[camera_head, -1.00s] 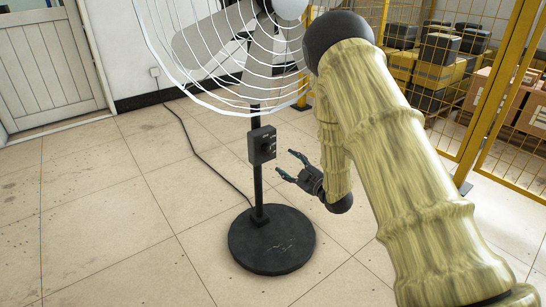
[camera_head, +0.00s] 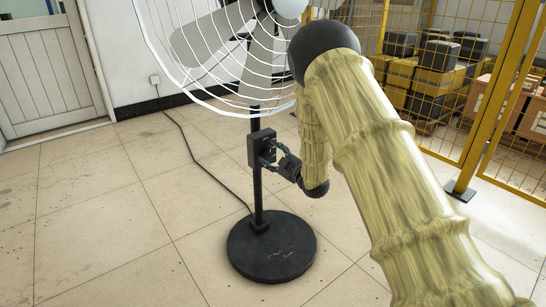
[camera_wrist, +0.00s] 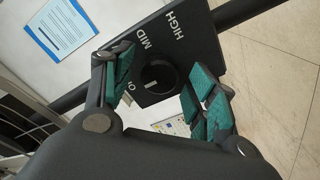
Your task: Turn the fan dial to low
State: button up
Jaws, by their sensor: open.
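The fan's black control box (camera_head: 261,147) is mounted on the stand pole below the white wire cage. In the wrist view its face shows a round black dial (camera_wrist: 159,77) with a pale pointer mark, and the words HIGH, MID and a partly hidden label beginning with O. My gripper (camera_head: 268,153) is open at the face of the box. In the wrist view its two green-padded fingers (camera_wrist: 162,88) stand on either side of the dial, with gaps visible. The LOW label is not visible, perhaps behind a finger.
The fan's wire cage (camera_head: 215,50) is above the box, and its round black base (camera_head: 271,250) is on the tiled floor. A cord (camera_head: 200,160) runs to a wall socket. A yellow mesh fence (camera_head: 490,90) stands at the right.

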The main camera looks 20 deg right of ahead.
jog(key=c, duration=1)
jog(key=shift+c, duration=0.2)
